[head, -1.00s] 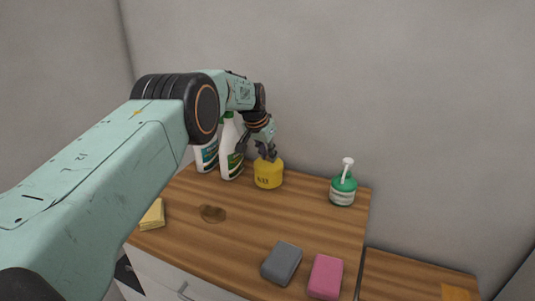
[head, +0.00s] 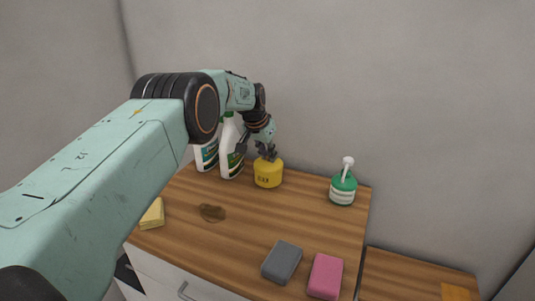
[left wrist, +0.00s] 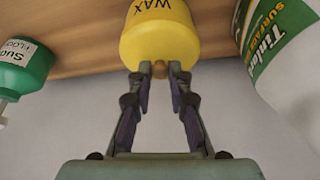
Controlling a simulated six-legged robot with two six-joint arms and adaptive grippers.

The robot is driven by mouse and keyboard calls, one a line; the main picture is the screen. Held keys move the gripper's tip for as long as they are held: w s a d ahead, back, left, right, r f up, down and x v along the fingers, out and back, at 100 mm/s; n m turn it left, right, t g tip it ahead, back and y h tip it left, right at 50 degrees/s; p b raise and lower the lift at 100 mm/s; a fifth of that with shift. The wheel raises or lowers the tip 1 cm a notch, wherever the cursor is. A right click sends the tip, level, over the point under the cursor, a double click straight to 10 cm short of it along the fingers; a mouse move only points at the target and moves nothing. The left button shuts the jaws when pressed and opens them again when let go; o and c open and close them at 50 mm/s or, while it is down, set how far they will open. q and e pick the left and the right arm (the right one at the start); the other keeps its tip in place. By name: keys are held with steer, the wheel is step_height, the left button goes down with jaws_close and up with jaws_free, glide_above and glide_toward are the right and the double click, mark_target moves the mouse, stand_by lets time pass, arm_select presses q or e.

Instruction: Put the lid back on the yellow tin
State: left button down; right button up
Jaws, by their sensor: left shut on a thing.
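The yellow tin (head: 268,175), marked WAX, stands upright near the back of the wooden counter. It also shows in the left wrist view (left wrist: 160,28), upside down there. Its yellow lid (left wrist: 160,50) sits on the tin's mouth with no gap that I can make out, and a small brown knob (left wrist: 160,69) stands on its middle. My left gripper (head: 267,156) is above the tin, pointing down, with its fingertips (left wrist: 160,72) shut on the knob. The head view is too small to show the lid's seam. My right gripper is not in view.
Two white spray bottles (head: 231,160) stand close left of the tin. A green pump bottle (head: 343,190) stands right. A brown stain (head: 212,212), a yellow sponge (head: 152,214), a grey block (head: 282,262) and a pink block (head: 325,276) lie nearer. The counter's middle is clear.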

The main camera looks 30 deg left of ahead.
arm_select(q)
steer(key=c, duration=1.2)
jaws_free()
steer(key=shift+o, duration=0.4)
steer(key=o, duration=0.4)
steer(key=shift+o, duration=0.2)
steer(key=shift+r+p, duration=2.55)
steer(key=shift+r, duration=1)
steer(key=shift+c, duration=0.3)
jaws_close()
